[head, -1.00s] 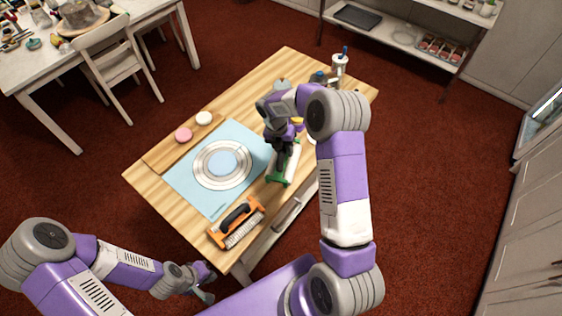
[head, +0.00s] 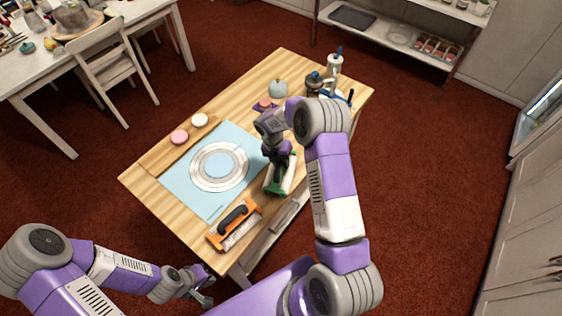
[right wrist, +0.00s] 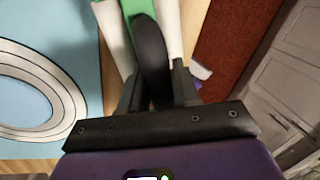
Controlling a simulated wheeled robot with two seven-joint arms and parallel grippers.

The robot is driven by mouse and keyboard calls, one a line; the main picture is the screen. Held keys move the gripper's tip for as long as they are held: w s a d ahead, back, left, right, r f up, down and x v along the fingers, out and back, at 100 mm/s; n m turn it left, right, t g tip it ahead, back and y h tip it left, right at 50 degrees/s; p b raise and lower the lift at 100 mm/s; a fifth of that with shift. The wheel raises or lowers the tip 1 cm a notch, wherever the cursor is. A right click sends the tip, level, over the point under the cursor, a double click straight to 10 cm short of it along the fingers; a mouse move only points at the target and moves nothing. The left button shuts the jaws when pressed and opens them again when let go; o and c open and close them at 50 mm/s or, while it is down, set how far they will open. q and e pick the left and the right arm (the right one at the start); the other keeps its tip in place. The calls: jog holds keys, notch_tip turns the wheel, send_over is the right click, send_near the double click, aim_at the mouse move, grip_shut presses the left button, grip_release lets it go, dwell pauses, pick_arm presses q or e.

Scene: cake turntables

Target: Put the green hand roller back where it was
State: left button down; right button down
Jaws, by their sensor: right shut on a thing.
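The green hand roller (head: 273,188) has a green frame, white roller parts and a black handle. My right gripper (head: 278,162) is over it, above the right side of the table near the blue mat. In the right wrist view the gripper (right wrist: 155,95) is shut on the roller's black handle (right wrist: 151,50). The green frame (right wrist: 118,10) is beyond it. I cannot tell whether the roller touches the tabletop. My left gripper (head: 205,288) is off the table's near corner, with nothing seen in it; its opening is unclear.
A blue mat (head: 178,188) with a round turntable (head: 217,166) lies left of the roller. An orange roller tool (head: 235,226) lies at the near edge. Pink and white discs (head: 180,137) lie at the left. Jars and a cup (head: 334,65) stand at the far corner.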

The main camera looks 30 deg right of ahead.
jog(key=shift+s+a+f, duration=0.1)
jog(key=shift+s+f, duration=0.15)
jog(key=shift+f, duration=0.2)
jog(key=c, duration=0.8)
grip_release()
jog(key=shift+w+f, duration=0.1)
jog(key=shift+f, duration=0.05)
jog(key=shift+w, duration=0.2)
jog(key=shift+r, duration=0.6)
jog(key=r, duration=0.4)
jog(key=w+a+r, duration=0.1)
jog(key=r, duration=0.3)
jog(key=r+p, duration=0.1)
jog(key=r, duration=0.3)
jog(key=shift+w+a, duration=0.25)
jog(key=shift+a, duration=0.05)
jog(key=shift+s, duration=0.1)
